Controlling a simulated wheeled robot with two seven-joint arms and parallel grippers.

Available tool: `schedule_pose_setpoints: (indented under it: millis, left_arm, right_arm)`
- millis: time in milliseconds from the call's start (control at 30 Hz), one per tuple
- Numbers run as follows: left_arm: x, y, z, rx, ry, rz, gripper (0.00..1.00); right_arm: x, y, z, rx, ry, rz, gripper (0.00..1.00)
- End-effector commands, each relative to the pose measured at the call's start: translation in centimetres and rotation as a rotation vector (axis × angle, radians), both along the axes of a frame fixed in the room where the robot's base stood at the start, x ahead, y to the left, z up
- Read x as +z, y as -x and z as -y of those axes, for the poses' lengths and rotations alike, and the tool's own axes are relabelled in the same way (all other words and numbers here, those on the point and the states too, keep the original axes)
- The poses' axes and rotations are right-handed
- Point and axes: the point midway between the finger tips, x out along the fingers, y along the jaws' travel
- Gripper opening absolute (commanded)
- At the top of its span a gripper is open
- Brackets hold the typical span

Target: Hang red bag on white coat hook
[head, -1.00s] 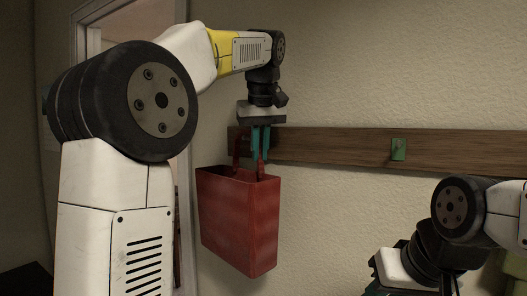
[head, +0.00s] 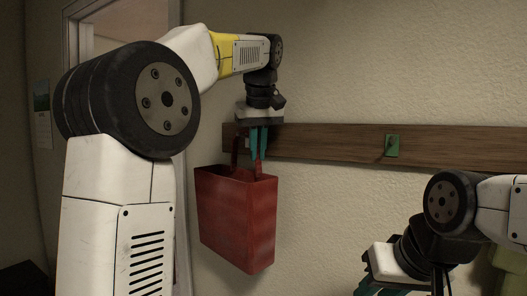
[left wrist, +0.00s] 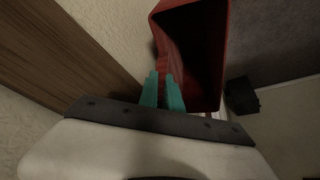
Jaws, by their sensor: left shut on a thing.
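The red bag (head: 236,218) hangs upright, open at the top, below my left gripper (head: 259,152). The gripper points down with its teal fingers shut on the bag's strap, in front of the left part of the wooden rail. In the left wrist view the fingers (left wrist: 163,78) are close together beside the bag's open mouth (left wrist: 190,50). I cannot make out a white coat hook; the left gripper and strap cover part of the rail. My right gripper (head: 378,291) is at the bottom edge, mostly cut off.
The wooden rail (head: 330,145) runs along the wall and carries a green hook (head: 392,146) to the right of the bag. A door frame (head: 76,50) stands at the left. The wall between the bag and my right arm is clear.

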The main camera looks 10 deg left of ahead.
Motion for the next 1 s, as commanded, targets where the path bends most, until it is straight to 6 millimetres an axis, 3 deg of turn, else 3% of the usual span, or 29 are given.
schedule_pose_setpoints:
  millis: [100,133,233,667,1000]
  left_arm:
    - [0.0,0.0,0.0,0.0,0.0,0.001,0.0]
    - [0.0,0.0,0.0,0.0,0.0,0.001,0.14]
    - [0.0,0.0,0.0,0.0,0.0,0.001,0.34]
    - [0.1,0.0,0.0,0.0,0.0,0.0,0.34]
    - [4.7,1.8,0.5,-0.001,0.001,0.003,0.34]
  right_arm:
    - [0.0,0.0,0.0,0.0,0.0,0.0,0.31]
    - [0.0,0.0,0.0,0.0,0.0,0.0,0.31]
    - [0.0,0.0,0.0,0.0,0.0,0.0,0.31]
    - [0.0,0.0,0.0,0.0,0.0,0.0,0.31]
    - [0.0,0.0,0.0,0.0,0.0,0.0,0.31]
